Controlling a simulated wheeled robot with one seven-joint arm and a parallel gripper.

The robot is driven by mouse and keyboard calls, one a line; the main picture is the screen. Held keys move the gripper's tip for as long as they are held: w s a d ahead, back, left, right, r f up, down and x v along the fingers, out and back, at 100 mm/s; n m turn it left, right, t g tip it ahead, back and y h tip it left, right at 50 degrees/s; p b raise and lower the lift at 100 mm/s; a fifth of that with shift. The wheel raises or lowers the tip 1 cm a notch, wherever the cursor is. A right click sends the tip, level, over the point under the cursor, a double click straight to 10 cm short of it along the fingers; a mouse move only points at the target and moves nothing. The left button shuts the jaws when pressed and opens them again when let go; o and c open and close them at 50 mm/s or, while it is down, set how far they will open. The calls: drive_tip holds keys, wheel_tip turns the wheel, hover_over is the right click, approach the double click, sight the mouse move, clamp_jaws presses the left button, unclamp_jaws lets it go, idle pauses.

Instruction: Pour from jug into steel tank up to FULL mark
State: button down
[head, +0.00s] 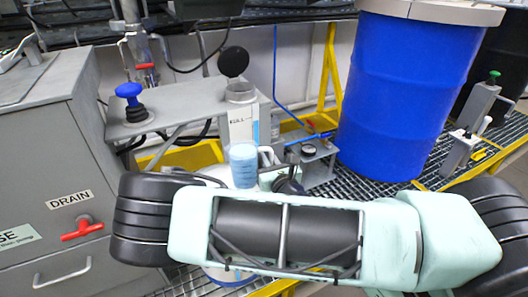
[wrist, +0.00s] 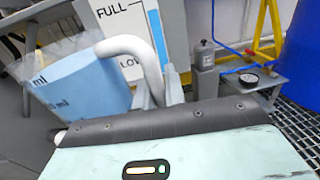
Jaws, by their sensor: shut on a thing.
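The clear jug (wrist: 82,95) holds blue liquid and has a white handle (wrist: 148,62). My gripper (wrist: 158,94) is shut on this handle. In the head view the jug (head: 243,168) looks about upright, in front of the steel tank (head: 240,125), with no stream seen. My gripper (head: 270,179) is partly hidden by my arm there. The tank's white gauge plate (wrist: 120,30) carries FULL and LOW marks. Blue shows in its sight tube (wrist: 157,35), its top seemingly close to the FULL line.
A black ball-topped part (head: 233,62) stands above the tank. A blue drum (head: 405,95) stands to the right on the grating. A grey cabinet (head: 50,150) with a red DRAIN handle (head: 82,228) is at left. A small dial gauge (wrist: 249,78) sits right of the tank.

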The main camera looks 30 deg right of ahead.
drive_tip(key=d+f+n+y, duration=0.1)
drive_tip(key=d+f+y, duration=0.1)
drive_tip(key=f, duration=0.3)
drive_tip(key=shift+s+d+f, duration=0.2)
drive_tip(key=shift+d+f, duration=0.15)
drive_tip(key=shift+d, duration=0.4)
drive_tip(key=shift+r, duration=0.15)
